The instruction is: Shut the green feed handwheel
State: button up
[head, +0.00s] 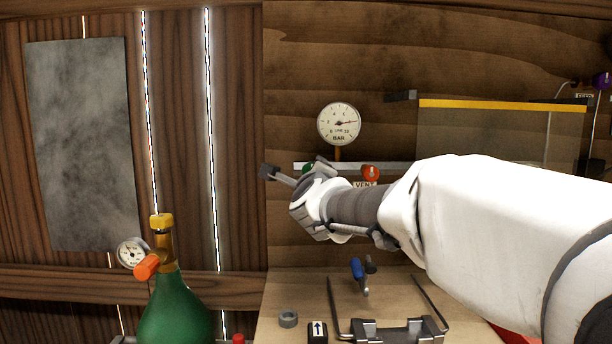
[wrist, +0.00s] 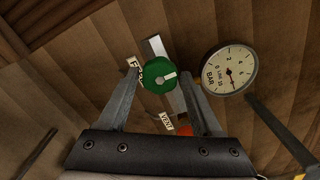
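The green feed handwheel (wrist: 159,77) is on the metal strip on the wooden wall, with a pale mark on its face. In the wrist view my gripper (wrist: 158,92) is open, one finger on each side of the handwheel. I cannot tell whether either finger touches it. In the head view only a small part of the green handwheel (head: 308,168) shows behind my gripper (head: 272,174), which hides the rest. A label beside the handwheel is partly covered by the left finger.
The orange vent handwheel (head: 370,173) is right of the green one, close to my wrist. A round pressure gauge (head: 339,124) is above. A yellow-edged clear panel (head: 500,130) is at right. A green bottle (head: 175,310) with an orange knob stands lower left. A bench (head: 300,290) holds small parts.

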jog(key=shift+o, duration=0.5)
jog(key=s, duration=0.6)
jog(key=shift+s, duration=0.15)
